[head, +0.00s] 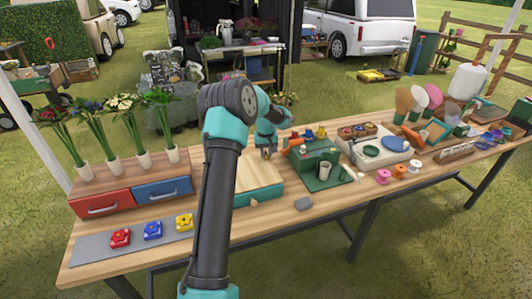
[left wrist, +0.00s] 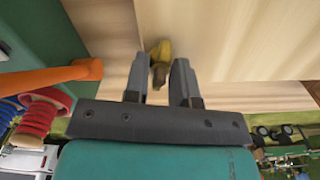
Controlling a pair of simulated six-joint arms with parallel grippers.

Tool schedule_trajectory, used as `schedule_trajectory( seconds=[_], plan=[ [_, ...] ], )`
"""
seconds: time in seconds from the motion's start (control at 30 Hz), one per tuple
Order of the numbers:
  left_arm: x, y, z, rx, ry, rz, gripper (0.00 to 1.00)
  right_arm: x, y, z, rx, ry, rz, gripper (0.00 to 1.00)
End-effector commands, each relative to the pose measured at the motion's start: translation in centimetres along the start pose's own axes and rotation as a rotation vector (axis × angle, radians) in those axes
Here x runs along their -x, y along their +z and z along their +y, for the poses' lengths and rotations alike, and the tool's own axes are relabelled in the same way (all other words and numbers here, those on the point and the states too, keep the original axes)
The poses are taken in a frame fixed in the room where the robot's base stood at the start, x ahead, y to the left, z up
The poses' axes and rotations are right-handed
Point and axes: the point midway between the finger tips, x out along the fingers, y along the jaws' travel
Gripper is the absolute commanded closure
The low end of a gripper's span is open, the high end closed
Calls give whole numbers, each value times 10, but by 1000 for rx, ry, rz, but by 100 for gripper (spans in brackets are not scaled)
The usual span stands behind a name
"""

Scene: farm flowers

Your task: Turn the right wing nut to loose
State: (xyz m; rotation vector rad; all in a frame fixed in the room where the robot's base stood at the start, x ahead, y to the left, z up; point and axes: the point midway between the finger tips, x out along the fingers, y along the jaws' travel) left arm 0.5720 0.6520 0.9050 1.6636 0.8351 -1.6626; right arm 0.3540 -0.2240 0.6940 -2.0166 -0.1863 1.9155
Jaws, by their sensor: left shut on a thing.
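A yellow-brass wing nut (left wrist: 160,51) shows in the left wrist view, upright against a pale wooden surface (left wrist: 215,40). My left gripper (left wrist: 160,78) has its two fingers on either side of it and is shut on it. In the head view the left gripper (head: 267,151) points down at the back edge of a wooden board with teal sides (head: 262,176). The wing nut is too small to make out there, and my arm covers the board's left part. No second wing nut can be made out. My right gripper is not in view.
A green box (head: 312,168) stands just right of the board. Red and blue drawers (head: 163,188) with flower vases on top stand left. A grey mat (head: 88,257) holds red, blue and yellow blocks. Spools (head: 383,177) lie to the right. The table's front strip is mostly clear.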

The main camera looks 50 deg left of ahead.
Motion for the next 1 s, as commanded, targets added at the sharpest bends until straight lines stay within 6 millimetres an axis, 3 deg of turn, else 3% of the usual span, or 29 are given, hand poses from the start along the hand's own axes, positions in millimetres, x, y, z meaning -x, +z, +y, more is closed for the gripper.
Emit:
schedule_trajectory(
  seconds=[0.5, 1.0],
  plan=[
    [-1, 1, 0, 371, -2, -3, 100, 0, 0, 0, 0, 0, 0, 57],
    [-1, 1, 0, 426, -2, -3, 100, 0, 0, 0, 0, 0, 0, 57]
  ],
)
